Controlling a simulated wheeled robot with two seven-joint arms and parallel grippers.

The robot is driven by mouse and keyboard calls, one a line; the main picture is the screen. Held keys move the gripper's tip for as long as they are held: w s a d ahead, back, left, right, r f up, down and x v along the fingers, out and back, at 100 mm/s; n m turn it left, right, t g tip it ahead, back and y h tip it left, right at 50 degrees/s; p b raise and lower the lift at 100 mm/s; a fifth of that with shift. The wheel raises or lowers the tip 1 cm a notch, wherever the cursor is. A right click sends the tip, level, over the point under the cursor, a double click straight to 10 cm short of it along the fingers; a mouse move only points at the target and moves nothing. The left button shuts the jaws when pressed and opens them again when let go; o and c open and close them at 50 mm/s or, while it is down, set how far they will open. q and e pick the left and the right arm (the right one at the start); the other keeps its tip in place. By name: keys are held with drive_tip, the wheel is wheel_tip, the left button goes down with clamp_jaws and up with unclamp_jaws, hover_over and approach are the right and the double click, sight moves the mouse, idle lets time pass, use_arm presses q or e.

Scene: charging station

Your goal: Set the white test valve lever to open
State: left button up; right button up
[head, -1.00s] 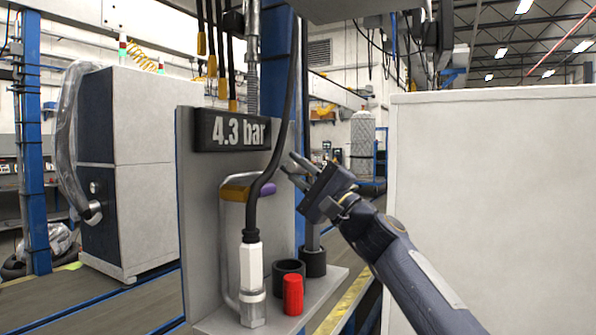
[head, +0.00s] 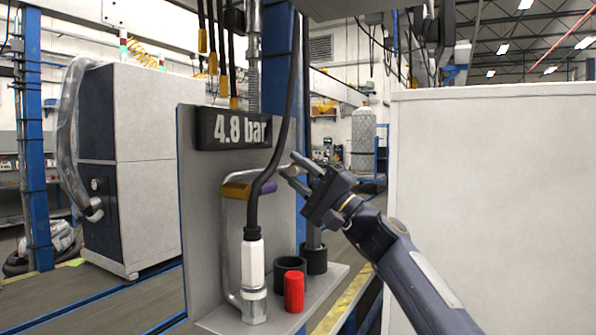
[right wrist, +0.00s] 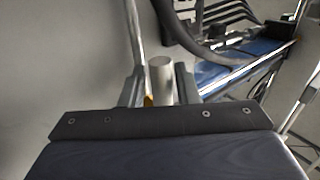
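A pale rounded piece (head: 289,169), perhaps the end of the white lever, shows between the fingertips. In the right wrist view a pale cylinder (right wrist: 161,78) stands between the two fingers (right wrist: 160,88); I cannot tell whether they touch it. The rest of the lever and its angle are hidden or unclear. My left gripper is not in view.
A black hose (head: 268,180) runs down to a white fitting (head: 253,262) in front of the board. A red cap (head: 294,292) and black cups (head: 289,267) stand on the shelf.

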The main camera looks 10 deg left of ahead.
drive_tip(key=shift+o, duration=0.8)
drive_tip(key=shift+d+f+b, duration=0.25)
drive_tip(key=shift+b, duration=0.1)
drive_tip(key=b+v, duration=0.4)
drive_tip(key=v, duration=0.3)
drive_tip(key=shift+s, duration=0.15)
